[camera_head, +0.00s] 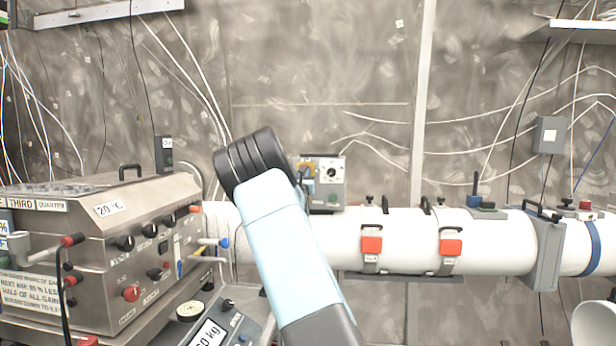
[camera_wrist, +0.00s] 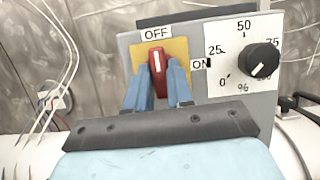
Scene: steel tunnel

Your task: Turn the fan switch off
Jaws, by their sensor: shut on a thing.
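The fan switch (camera_wrist: 156,58) is a red knob with a white line on a yellow plate (camera_wrist: 178,49) in the wrist view. It stands nearly upright, its upper end towards the OFF label (camera_wrist: 156,34). The ON label (camera_wrist: 201,64) is to its right. My gripper (camera_wrist: 158,78) has its blue fingers on either side of the knob, shut on it. The knob's lower part is partly hidden between the fingers.
A black dial (camera_wrist: 262,60) with a percent scale sits right of the switch on the same box. A steel control console (camera_head: 90,270) stands at left. The white pipe (camera_head: 490,240) with red-tagged clamps runs to the right. Loose cables hang on the wall.

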